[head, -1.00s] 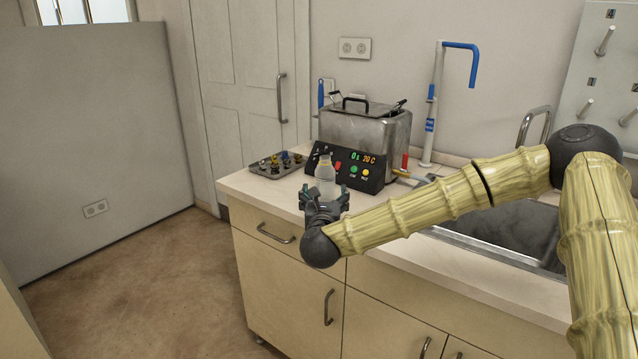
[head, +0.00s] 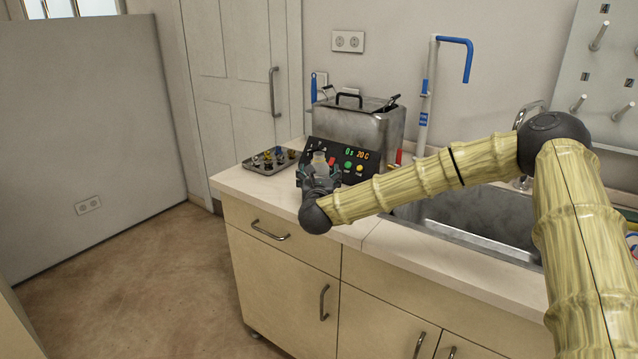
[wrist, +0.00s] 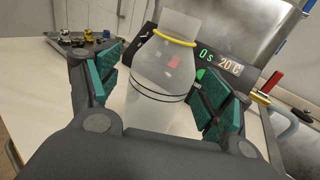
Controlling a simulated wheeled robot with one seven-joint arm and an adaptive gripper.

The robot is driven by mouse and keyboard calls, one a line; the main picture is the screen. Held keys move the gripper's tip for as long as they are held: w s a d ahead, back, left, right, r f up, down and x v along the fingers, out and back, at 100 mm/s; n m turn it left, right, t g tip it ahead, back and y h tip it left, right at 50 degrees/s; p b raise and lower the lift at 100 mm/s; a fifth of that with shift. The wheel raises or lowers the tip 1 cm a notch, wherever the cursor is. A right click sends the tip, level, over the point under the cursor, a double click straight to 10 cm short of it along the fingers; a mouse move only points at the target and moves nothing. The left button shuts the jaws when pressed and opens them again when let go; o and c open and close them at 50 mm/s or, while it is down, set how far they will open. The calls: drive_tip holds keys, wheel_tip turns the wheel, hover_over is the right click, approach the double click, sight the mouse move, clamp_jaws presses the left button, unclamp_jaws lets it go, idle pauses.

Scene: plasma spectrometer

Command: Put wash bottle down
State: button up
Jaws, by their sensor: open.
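The wash bottle (wrist: 162,75) is translucent, with a yellow ring at its neck and dark lines around its body. It stands upright between the spread fingers of my gripper (wrist: 160,90) in the wrist view. The fingers have green pads, and gaps show beside the bottle. In the head view the bottle (head: 319,163) shows above my gripper (head: 319,178), over the counter in front of the control panel. Its base is hidden, so I cannot see its contact with the counter.
A metal bath with a control panel (head: 352,160) stands just behind. A tray of small parts (head: 270,161) is to the left on the counter (head: 240,184). The sink (head: 470,215) is to the right. Bare counter lies left of the bottle.

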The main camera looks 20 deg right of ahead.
drive_tip(key=shift+w+d, duration=0.15)
drive_tip(key=shift+w, duration=0.35)
drive_tip(key=c, duration=1.4)
drive_tip(key=shift+o, duration=0.2)
